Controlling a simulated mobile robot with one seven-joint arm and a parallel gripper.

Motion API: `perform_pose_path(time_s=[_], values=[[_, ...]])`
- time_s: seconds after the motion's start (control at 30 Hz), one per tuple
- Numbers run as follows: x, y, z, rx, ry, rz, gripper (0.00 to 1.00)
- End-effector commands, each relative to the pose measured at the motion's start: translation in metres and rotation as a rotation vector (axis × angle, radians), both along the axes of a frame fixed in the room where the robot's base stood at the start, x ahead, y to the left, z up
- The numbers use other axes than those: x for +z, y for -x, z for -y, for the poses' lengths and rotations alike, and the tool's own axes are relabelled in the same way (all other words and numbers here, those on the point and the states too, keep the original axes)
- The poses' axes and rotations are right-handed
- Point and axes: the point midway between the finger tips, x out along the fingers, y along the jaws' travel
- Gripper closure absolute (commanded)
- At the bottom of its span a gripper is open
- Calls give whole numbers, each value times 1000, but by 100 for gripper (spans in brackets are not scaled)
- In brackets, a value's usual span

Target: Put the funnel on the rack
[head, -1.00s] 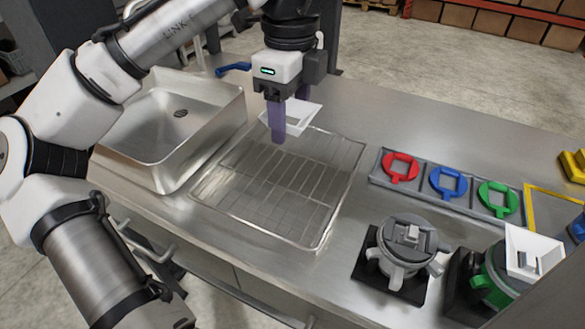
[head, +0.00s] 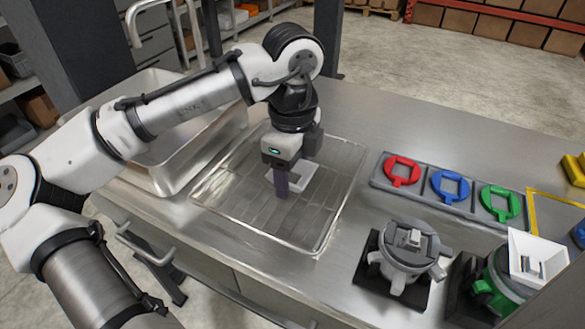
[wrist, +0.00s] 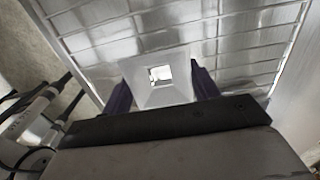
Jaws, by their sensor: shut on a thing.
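The white funnel (head: 303,180) is a square, flared piece held between the purple fingers of my gripper (head: 291,180), which is shut on it. In the wrist view the funnel (wrist: 158,78) shows its square opening, with a purple finger (wrist: 204,84) on either side. The gripper and funnel are over the middle of the rack, low down. I cannot tell whether the funnel touches the wires.
A steel sink (head: 150,165) stands left of the rack.

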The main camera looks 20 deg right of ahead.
Motion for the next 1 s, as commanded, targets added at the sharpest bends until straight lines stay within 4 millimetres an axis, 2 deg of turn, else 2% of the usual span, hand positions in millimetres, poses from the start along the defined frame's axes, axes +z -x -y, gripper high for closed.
perform_pose_path(time_s=[0.13,0.17,0.3,0.7,0.87,1.0], values=[[-4,0,0,-1,0,-1,65],[-3,0,0,-1,0,-1,38],[-3,0,0,0,-1,-1,19],[3,0,0,1,0,1,18],[31,0,1,-1,3,1,18],[63,0,1,-1,2,1,18]])
